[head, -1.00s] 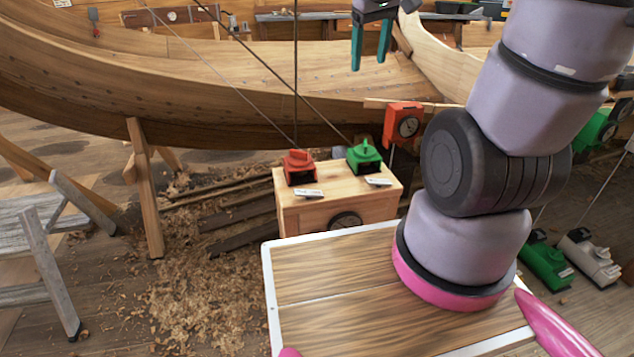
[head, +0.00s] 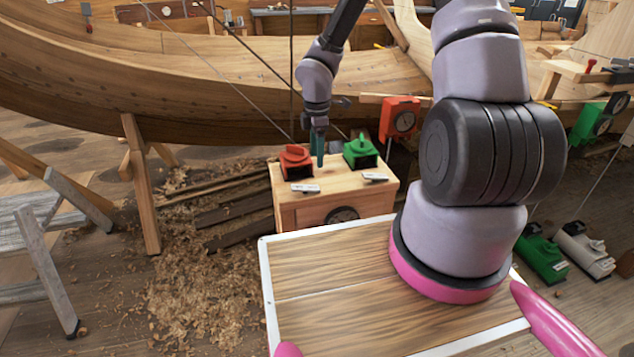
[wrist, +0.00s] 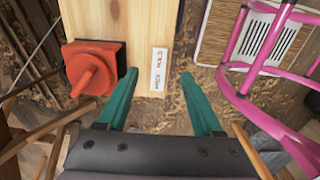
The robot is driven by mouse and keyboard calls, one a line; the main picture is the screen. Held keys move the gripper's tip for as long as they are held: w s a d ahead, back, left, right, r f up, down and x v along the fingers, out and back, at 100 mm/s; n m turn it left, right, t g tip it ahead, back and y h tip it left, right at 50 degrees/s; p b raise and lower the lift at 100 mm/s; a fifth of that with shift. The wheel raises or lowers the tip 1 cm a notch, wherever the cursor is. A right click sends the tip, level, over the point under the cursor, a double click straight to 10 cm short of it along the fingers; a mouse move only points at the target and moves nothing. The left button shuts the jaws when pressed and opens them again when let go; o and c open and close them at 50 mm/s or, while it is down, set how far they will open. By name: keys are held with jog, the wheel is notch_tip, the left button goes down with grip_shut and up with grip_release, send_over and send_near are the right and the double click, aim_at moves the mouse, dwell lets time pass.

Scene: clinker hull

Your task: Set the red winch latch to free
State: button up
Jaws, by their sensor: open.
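The red winch latch (head: 296,162) sits on top of a wooden box (head: 316,210), at its left. In the wrist view the red latch (wrist: 92,76) shows a round knob with a raised bar lying diagonally, on a red housing with dark parts. My gripper (head: 318,162) is over the box top, just right of the red latch and apart from it. In the wrist view my gripper's teal fingers (wrist: 159,76) are spread and empty. A white label (wrist: 158,70) lies on the wood between them; its lettering is hard to read.
A green latch (head: 361,152) stands on the box just right of my gripper. A red device with a dial (head: 399,119) stands behind it. The wooden boat hull (head: 190,85) runs behind the box. A grey step stool (head: 45,235) is at left.

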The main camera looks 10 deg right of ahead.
aim_at(317, 187)
notch_tip(317, 187, down, 10)
jog(key=shift+f, duration=0.2)
dwell(0.3)
grip_shut()
jog(key=shift+r, duration=0.1)
jog(key=shift+a, duration=0.1)
jog(key=shift+a+r+h, duration=0.3)
jog(key=shift+h, duration=0.7)
jog(key=shift+a+r+h, duration=0.2)
jog(key=shift+a+h, duration=0.05)
jog(key=shift+h, duration=0.65)
jog(key=shift+a+r+h, duration=0.2)
jog(key=shift+h, duration=0.7)
